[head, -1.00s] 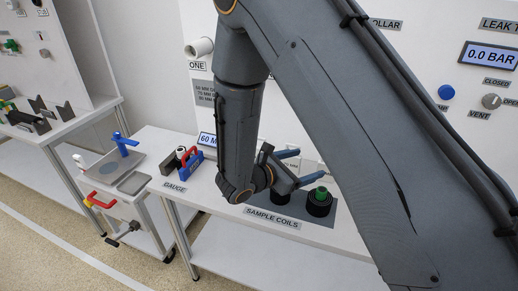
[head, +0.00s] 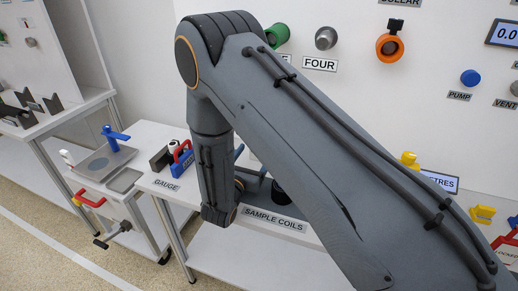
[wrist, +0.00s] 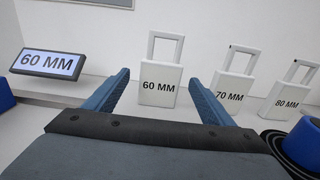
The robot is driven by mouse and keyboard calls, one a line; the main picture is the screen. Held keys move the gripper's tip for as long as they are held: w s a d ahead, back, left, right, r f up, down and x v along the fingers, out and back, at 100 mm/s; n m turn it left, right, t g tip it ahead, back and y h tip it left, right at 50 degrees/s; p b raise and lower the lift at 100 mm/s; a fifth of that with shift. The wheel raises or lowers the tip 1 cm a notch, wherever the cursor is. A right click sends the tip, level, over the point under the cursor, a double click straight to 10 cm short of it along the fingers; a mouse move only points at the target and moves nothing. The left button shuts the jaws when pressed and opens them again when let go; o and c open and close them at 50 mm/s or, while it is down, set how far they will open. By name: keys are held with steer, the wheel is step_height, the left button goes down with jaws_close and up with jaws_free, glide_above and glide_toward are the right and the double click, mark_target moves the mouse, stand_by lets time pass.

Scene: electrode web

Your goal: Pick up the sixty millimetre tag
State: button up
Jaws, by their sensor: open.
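The sixty millimetre tag (wrist: 159,84) is a white upright plate with a loop handle on top, marked "60 MM". In the wrist view it shows between my gripper's (wrist: 158,78) two blue-grey fingers. The fingers are apart and hold nothing. The tag appears beyond the fingertips; I cannot tell the exact gap. In the head view my arm hides the tag and most of my gripper.
A 70 MM tag (wrist: 229,85) and an 80 MM tag (wrist: 288,96) stand to the right. A display (wrist: 48,63) reads "60 MM" at left. A black coil with a blue core (wrist: 303,144) is at lower right. A red and blue tool (head: 181,158) stands near the GAUGE label.

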steer(key=p+x, duration=0.1)
steer(key=x, duration=0.3)
steer(key=shift+w+d, duration=0.1)
steer(key=c, duration=1.2)
steer(key=shift+r, duration=0.1)
